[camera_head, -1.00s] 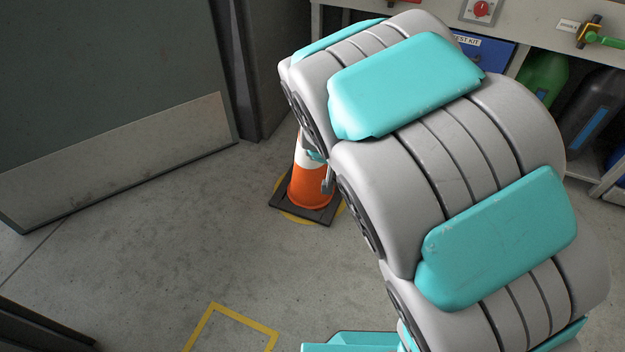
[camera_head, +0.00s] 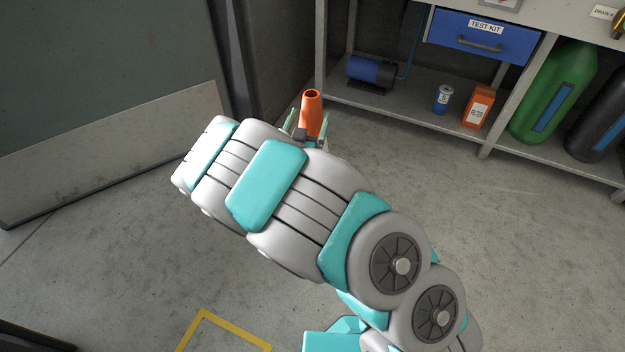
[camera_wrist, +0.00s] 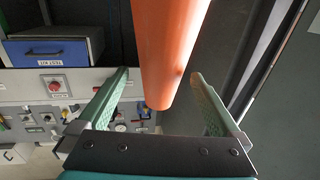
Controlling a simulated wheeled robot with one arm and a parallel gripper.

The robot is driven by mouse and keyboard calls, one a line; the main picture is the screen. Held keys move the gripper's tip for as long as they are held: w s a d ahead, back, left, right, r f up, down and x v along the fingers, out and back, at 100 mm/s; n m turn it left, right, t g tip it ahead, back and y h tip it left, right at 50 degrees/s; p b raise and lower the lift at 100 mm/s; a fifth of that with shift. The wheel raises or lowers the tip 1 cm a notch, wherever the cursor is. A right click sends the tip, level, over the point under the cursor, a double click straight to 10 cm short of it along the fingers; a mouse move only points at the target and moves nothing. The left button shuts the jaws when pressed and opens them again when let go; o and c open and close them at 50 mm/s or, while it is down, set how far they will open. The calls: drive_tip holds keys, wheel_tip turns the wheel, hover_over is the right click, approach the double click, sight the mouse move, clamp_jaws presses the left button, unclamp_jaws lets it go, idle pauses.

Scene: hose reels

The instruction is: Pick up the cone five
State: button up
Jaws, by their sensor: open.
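One orange cone is in view. In the head view its narrow upper part (camera_head: 311,113) shows above my arm, with its open tip upward; my arm hides its lower part and base. No number is visible on it. My gripper (camera_head: 309,118) is open, with one green finger on each side of the cone's upper part. In the wrist view the orange cone (camera_wrist: 168,45) appears upside down between the two spread fingers of my gripper (camera_wrist: 160,76). A gap shows between the cone and each finger there.
A shelf unit (camera_head: 410,118) stands behind and to the right, with a blue TEST KIT drawer (camera_head: 480,36), a blue motor-like unit (camera_head: 371,72), a small can (camera_head: 442,99), an orange box (camera_head: 479,107) and a green bottle (camera_head: 553,92). A grey panel (camera_head: 110,70) stands left.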

drive_tip(key=shift+w+d+r+b, duration=0.1)
drive_tip(key=shift+w+d+b, duration=0.05)
drive_tip(key=shift+w, duration=1)
drive_tip(key=shift+w+d+f+b, duration=0.1)
drive_tip(key=shift+w+b, duration=0.05)
drive_tip(key=shift+w, duration=1)
drive_tip(key=shift+w+d+r+b, duration=0.1)
drive_tip(key=shift+w+d+b, duration=0.05)
drive_tip(key=shift+w, duration=1)
drive_tip(key=shift+c, duration=0.2)
clamp_jaws()
